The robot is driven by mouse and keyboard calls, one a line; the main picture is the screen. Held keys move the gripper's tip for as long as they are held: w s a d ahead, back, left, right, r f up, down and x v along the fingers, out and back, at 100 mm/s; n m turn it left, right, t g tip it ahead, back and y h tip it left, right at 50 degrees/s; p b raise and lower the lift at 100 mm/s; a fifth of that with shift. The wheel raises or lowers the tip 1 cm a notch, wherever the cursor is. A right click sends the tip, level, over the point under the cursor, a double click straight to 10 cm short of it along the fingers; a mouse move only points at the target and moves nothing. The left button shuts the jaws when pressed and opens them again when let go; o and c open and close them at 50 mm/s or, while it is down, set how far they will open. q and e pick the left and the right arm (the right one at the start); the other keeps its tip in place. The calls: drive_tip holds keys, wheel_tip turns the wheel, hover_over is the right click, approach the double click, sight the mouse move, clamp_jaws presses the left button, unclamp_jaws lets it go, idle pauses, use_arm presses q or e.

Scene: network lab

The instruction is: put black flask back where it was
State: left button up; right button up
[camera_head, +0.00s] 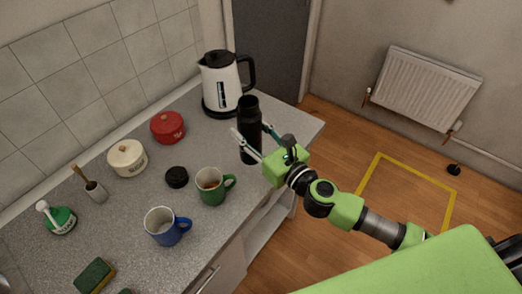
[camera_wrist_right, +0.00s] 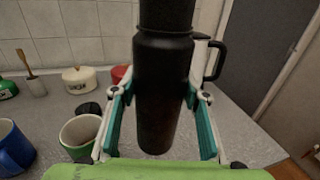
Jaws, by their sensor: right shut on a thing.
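The black flask (camera_head: 250,118) is upright over the right part of the grey counter, in front of the kettle. In the right wrist view the flask (camera_wrist_right: 162,85) fills the middle, its top cut off by the frame. My right gripper (camera_head: 251,131) is shut on the flask, with one finger on either side of its body. The right gripper (camera_wrist_right: 162,107) also shows its teal finger pads against the flask in the wrist view. I cannot tell whether the flask's base touches the counter. My left gripper is not in view.
A white and black kettle (camera_head: 221,86) stands behind the flask. A black round lid (camera_head: 176,177), green mug (camera_head: 212,187), blue mug (camera_head: 165,227), red pot (camera_head: 168,127) and cream pot (camera_head: 127,159) stand to the left. The counter (camera_head: 284,122) is clear right of the flask.

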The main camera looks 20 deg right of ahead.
sight(258, 125)
drive_tip(key=s+r, duration=0.1)
drive_tip(key=s+d+r, duration=0.1)
drive_tip(key=s, duration=0.1)
drive_tip(key=s+d+r+p, duration=0.1)
drive_tip(key=r, duration=0.1)
drive_tip(key=shift+s, duration=0.4)
drive_tip(key=w+d+f+b, duration=0.4)
drive_tip(key=w+f+b, duration=0.4)
drive_tip(key=w+f, duration=0.5)
drive_tip(key=shift+w, duration=0.15)
drive_tip(key=shift+f, duration=0.2)
drive_tip(key=o, duration=1.6)
drive_tip(key=shift+f, duration=0.1)
